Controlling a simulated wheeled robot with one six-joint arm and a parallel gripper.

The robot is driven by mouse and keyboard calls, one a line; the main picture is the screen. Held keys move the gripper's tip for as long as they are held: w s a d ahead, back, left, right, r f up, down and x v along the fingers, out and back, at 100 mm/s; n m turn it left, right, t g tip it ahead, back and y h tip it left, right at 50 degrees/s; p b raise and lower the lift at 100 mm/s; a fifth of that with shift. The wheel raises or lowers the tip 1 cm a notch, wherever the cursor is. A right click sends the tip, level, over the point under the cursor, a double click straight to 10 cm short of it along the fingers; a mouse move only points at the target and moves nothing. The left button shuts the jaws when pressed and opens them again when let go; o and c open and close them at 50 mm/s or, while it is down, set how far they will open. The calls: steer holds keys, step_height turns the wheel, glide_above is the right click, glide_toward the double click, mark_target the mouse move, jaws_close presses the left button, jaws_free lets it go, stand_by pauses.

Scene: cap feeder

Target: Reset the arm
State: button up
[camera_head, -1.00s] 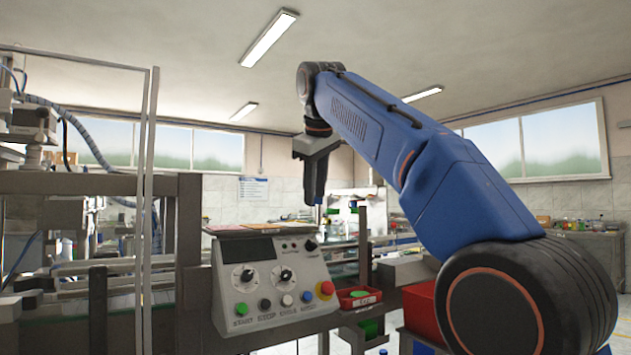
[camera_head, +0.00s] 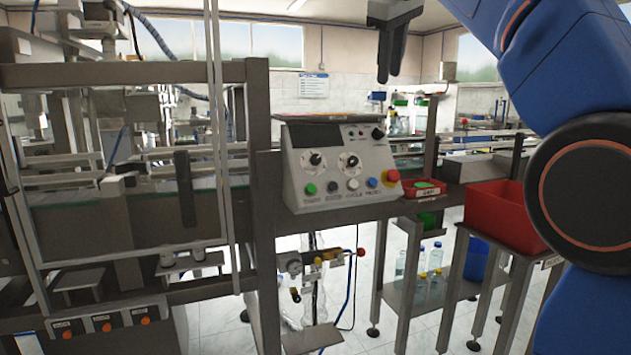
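My gripper (camera_head: 388,65) hangs pointing down at the top of the view, above and behind the control panel. Its dark fingers show close together, and I cannot tell whether there is a gap between them. Nothing shows held in it. My blue arm fills the upper right of the view. The control panel (camera_head: 336,165) has two dials, a row of coloured buttons and a red knob at its right. The gripper is apart from the panel.
A small red tray (camera_head: 425,190) with green caps sits right of the panel. A larger red bin (camera_head: 505,218) stands further right, near my arm. A metal-framed machine (camera_head: 120,230) fills the left. Bottles (camera_head: 432,285) stand on a low shelf.

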steer(key=s+d+f+m, duration=0.2)
steer(key=s+f, duration=0.9)
steer(key=f, duration=0.7)
steer(key=s+d+f+m+g, duration=0.1)
steer(key=s+d+f+m, duration=0.2)
steer(key=s+f, duration=0.8)
steer(key=s+d+f+m+y, duration=0.1)
steer(key=s+d+f+m, duration=0.2)
steer(key=s+f, duration=0.8)
step_height(320, 180, down, 14)
steer(key=shift+s+d+g, duration=0.25)
steer(key=shift+d+g, duration=0.05)
steer(key=shift+d, duration=0.3)
steer(key=shift+c, duration=0.7)
